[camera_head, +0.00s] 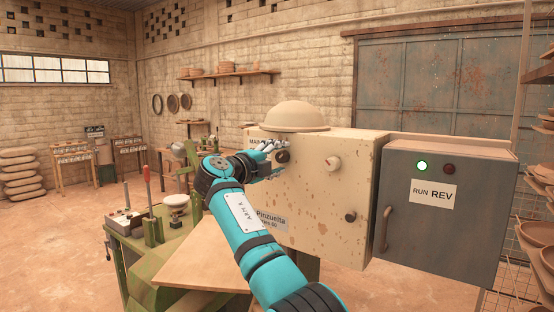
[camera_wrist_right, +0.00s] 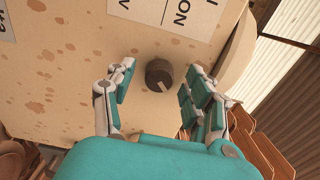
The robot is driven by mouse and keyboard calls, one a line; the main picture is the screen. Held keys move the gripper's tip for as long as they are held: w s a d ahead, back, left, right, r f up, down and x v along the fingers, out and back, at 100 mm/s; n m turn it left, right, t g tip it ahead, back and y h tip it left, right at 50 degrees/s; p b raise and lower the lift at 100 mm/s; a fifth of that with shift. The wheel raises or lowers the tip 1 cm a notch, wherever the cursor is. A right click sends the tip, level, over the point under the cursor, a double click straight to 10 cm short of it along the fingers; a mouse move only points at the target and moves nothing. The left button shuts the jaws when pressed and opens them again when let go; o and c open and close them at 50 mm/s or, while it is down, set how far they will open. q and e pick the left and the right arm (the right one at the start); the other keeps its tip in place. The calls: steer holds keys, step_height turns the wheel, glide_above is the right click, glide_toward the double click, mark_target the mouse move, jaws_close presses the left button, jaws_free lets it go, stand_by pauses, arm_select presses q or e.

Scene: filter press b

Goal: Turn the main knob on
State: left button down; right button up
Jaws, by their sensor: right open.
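The main knob (camera_wrist_right: 158,73) is small, round and dark, with a pale pointer mark, on the speckled cream cabinet. In the head view the knob (camera_head: 283,157) shows just beside my right gripper (camera_head: 268,158), near the cabinet's upper left. In the right wrist view my right gripper (camera_wrist_right: 161,80) is open, with fingers on both sides of the knob and visible gaps to it. A white label (camera_wrist_right: 170,10) with "ON" lies beside the knob. In the head view my arm and hand partly cover the "MAIN" label (camera_head: 256,141). My left gripper is out of view.
A green bench (camera_head: 140,245) stands left.

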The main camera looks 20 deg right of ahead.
steer(key=v, duration=1.2)
